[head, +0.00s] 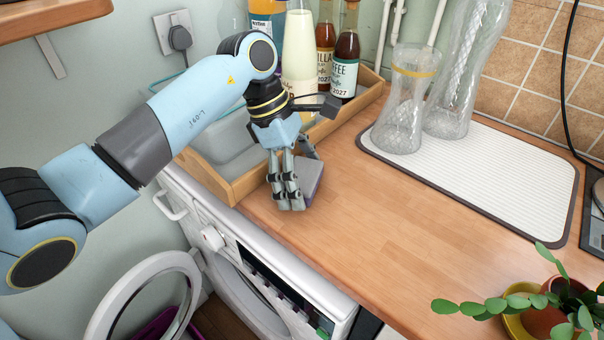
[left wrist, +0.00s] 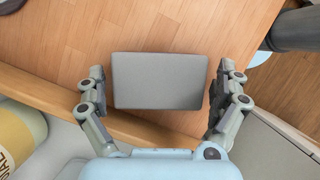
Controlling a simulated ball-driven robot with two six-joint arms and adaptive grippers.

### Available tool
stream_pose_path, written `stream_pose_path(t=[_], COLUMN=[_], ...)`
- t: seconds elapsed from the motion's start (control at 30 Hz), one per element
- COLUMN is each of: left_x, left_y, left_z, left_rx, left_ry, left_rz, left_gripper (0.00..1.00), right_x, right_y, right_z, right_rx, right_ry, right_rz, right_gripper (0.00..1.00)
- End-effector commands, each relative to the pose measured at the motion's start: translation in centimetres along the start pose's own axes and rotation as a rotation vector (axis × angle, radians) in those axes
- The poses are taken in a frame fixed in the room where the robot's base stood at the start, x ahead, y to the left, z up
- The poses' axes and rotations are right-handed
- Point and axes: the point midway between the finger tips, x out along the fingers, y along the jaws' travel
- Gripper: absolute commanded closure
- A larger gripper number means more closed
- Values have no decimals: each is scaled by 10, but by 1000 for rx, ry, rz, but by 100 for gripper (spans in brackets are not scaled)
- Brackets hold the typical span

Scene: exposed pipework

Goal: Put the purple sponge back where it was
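The purple sponge (head: 309,182) is a block on the wooden counter, near its left front edge and beside the wooden tray. In the head view it is partly hidden behind the fingers of my left gripper (head: 287,205) and looks dull purple-grey. In the left wrist view the sponge (left wrist: 158,81) looks grey and lies between the two spread fingers of my left gripper (left wrist: 158,88), with a narrow gap at each side. The gripper points down around the sponge and looks open. My right gripper is not in view.
The wooden tray (head: 240,186) holds a grey container, a cream bottle (head: 299,50) and dark labelled bottles (head: 346,62). A white ridged drying mat (head: 480,170) bears two glass vessels (head: 402,100). A potted cactus (head: 545,318) stands front right. The middle of the counter is clear.

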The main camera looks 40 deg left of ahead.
Motion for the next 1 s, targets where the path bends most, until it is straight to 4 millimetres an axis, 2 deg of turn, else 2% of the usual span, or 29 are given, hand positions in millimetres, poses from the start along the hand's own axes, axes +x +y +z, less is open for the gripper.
stream_pose_path(t=[0.27, 0.7, 0.83, 1.0], left_x=[-9, -99, -116, -123], left_y=[1, 1, 1, 0], left_z=[0, 0, 0, 1], left_rx=[1, 2, 1, 0], left_ry=[2, 4, 2, 0], left_rz=[4, 3, 3, 0], left_gripper=[0, 0, 0, 0], right_x=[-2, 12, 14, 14], right_y=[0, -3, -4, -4], right_z=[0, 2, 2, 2], right_rx=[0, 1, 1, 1], right_ry=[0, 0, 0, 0], right_rz=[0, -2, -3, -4], right_gripper=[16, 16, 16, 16])
